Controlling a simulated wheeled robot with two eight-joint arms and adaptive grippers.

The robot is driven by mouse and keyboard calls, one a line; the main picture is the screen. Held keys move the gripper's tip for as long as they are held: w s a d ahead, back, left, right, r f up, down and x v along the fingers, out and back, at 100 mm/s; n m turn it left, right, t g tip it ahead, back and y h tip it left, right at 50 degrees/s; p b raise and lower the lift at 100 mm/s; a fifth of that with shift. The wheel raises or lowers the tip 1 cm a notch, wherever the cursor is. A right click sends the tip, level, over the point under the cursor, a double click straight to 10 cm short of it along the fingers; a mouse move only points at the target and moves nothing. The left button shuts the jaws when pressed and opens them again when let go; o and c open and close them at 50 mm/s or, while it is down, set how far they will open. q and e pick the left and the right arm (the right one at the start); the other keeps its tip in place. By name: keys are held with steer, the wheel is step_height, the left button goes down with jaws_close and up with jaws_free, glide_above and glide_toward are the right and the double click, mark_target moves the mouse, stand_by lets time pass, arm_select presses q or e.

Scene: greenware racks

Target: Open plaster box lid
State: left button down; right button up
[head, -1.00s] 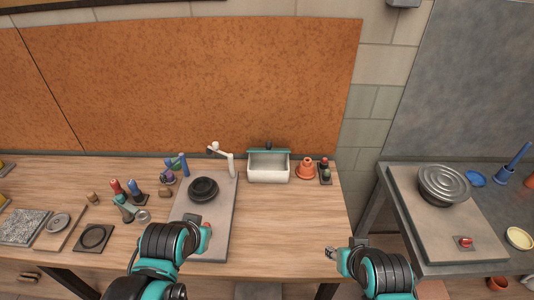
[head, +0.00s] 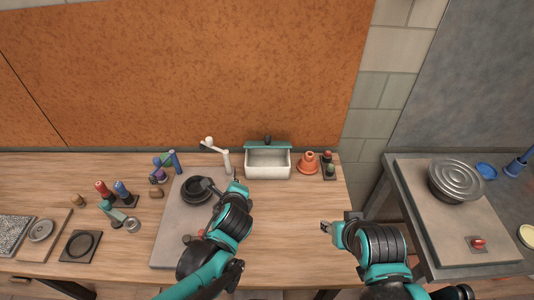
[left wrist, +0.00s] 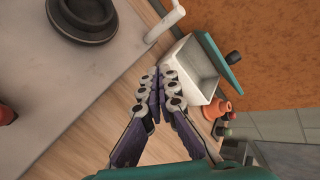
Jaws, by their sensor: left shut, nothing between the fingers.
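The plaster box (head: 268,173) is white and stands at the back of the wooden table; it also shows in the left wrist view (left wrist: 184,66). Its teal lid (head: 268,145) is raised along the back edge, with a dark knob (head: 268,138), and the hollow inside is visible. The lid also shows in the left wrist view (left wrist: 218,62). My left gripper (left wrist: 160,76) is shut and empty, in front of the box and apart from the lid. In the head view its fingers are hard to make out. My right gripper (head: 326,227) is near the table's right front, away from the box.
A grey board (head: 172,232) with a black dish (head: 196,190) lies left of the box. A white jointed arm (head: 220,152) stands close to the box's left. Orange pots (head: 307,164) stand right of it. A second table (head: 465,262) is at the right.

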mark_target(268, 140)
arm_select(q)
steer(key=w+d+f+m+t+h, duration=0.2)
steer(key=w+d+f+m+t, duration=0.1)
steer(key=d+m, duration=0.85)
steer(key=w+a+m+b, duration=0.1)
steer(key=w+m+b, duration=0.1)
steer(key=w, duration=0.9)
steer(key=shift+w+a+b, duration=0.3)
steer(key=shift+b, duration=0.05)
steer(key=shift+r, duration=0.1)
